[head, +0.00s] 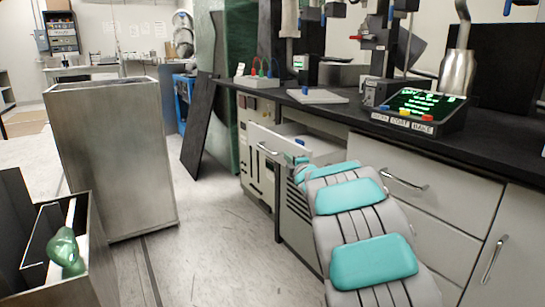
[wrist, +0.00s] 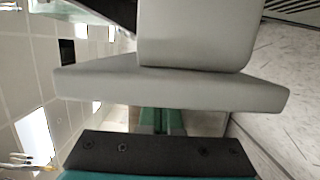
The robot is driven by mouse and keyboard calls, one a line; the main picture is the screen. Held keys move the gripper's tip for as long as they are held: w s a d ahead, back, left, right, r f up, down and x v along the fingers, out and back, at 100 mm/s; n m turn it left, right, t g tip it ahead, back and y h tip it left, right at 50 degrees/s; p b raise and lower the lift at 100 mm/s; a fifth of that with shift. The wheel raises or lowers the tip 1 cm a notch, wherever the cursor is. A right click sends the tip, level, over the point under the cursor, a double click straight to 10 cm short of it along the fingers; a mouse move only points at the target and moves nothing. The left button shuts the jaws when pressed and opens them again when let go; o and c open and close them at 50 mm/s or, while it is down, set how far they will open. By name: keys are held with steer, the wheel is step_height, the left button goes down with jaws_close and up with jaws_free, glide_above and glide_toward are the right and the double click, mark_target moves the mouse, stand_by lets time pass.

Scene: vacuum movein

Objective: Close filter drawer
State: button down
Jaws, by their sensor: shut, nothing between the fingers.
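The filter drawer (head: 272,149) stands open under the black counter in the head view, its pale front panel and bar handle pulled out from the cabinet. In the sideways wrist view, a broad grey panel with a block behind it, which looks like the drawer (wrist: 170,88) seen from its side, fills the middle. My gripper (wrist: 160,150) shows as a dark bolted part along the bottom there. It is shut and empty, close to the drawer on the front-panel side. In the head view my arm's end hides part of the drawer's right side; contact cannot be told.
The black counter (head: 345,122) carries lab instruments and a control panel (head: 418,111). Handled cabinet drawers (head: 425,195) lie right of my arm. A tall metal bin (head: 115,155) stands left, and a dark leaning board (head: 207,125) behind. Floor (head: 215,235) between is clear.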

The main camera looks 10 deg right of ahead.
steer(key=d, duration=0.2)
steer(key=w+d+p, duration=0.1)
steer(key=d, duration=0.1)
steer(key=w+d, duration=0.1)
steer(key=d, duration=0.2)
steer(key=shift+w+p, duration=0.1)
steer(key=shift+p, duration=0.3)
steer(key=shift+a, duration=0.1)
